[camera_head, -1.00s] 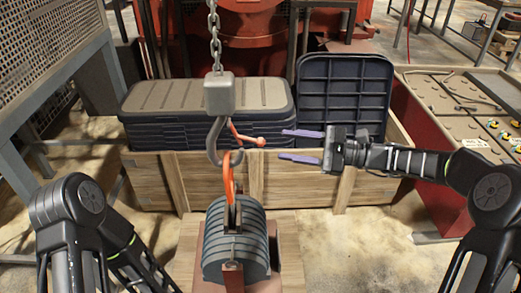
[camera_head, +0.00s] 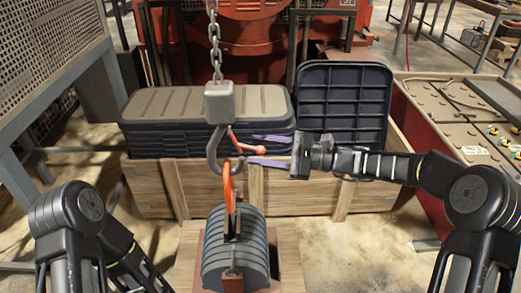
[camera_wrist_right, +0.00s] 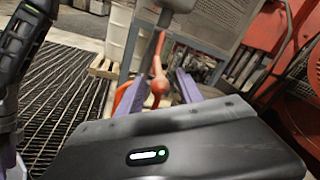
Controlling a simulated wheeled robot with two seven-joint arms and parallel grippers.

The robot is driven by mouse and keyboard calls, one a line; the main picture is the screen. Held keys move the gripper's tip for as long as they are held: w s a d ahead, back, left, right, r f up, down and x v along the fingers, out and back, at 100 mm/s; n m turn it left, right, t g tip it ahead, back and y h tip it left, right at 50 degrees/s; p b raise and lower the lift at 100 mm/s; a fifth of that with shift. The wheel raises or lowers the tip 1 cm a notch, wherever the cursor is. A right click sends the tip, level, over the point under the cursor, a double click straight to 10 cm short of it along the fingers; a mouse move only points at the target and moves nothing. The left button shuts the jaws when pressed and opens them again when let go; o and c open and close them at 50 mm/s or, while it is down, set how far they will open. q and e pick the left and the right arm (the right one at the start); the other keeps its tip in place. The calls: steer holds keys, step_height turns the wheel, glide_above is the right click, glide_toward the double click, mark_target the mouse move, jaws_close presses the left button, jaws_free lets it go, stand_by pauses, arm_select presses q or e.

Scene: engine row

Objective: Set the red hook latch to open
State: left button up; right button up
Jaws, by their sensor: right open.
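The red hook latch (camera_head: 249,149) is a thin red lever with a ball end, sticking out to the right of the grey hook (camera_head: 212,150) that hangs from a chain. My right gripper (camera_head: 268,151) is open, with its purple fingers pointing left. In the head view one finger shows just above the latch's ball end and the other below it. In the right wrist view the red ball (camera_wrist_right: 159,85) shows between the two purple fingers; contact cannot be told. An orange ring (camera_head: 228,186) on the grey ribbed weight (camera_head: 235,245) passes by the hook's lower curve. My left gripper is out of view.
A wooden crate (camera_head: 290,187) stands behind the hook, with stacked dark trays (camera_head: 205,105) and an upright dark tray (camera_head: 343,105) in it. A red bench (camera_head: 425,150) stands at the right. The grey block (camera_head: 218,102) hangs above the hook.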

steer(key=shift+a, duration=0.1)
jaws_close()
stand_by(0.4)
stand_by(1.0)
